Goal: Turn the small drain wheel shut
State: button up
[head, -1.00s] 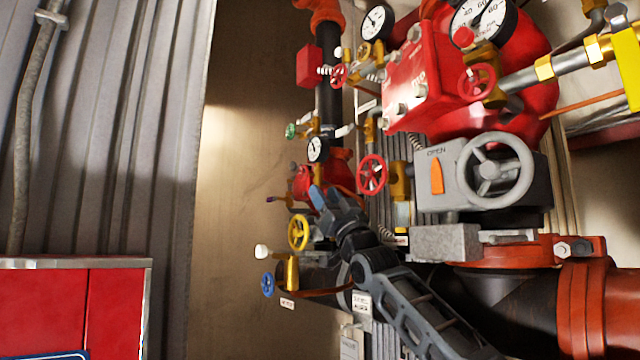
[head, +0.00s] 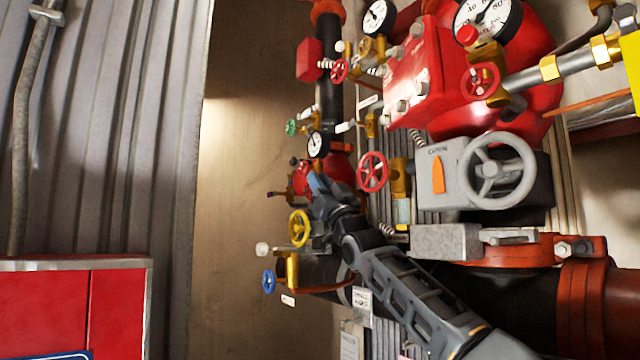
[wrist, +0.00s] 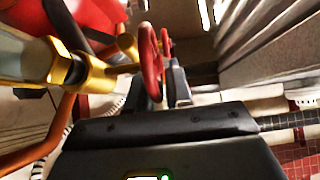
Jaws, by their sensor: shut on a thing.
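My gripper (head: 317,184) is at the far end of my arm, low on the riser, beside a small red fitting (head: 301,179). In the wrist view my gripper (wrist: 171,84) has its dark fingers shut on a small red handwheel (wrist: 149,62), seen nearly edge-on. A brass stem (wrist: 126,48) leads to the wheel from the left. My gripper hides this wheel in the head view, and its turn angle cannot be told. No drain label is readable.
A yellow wheel (head: 299,228) and a blue wheel (head: 268,281) sit below my gripper. A red wheel (head: 372,171) and a large grey handwheel (head: 497,168) are to the right. A red cabinet (head: 70,310) stands at lower left, beside a corrugated wall (head: 110,130).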

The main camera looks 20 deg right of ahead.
grip_shut()
jog(key=shift+f, duration=0.1)
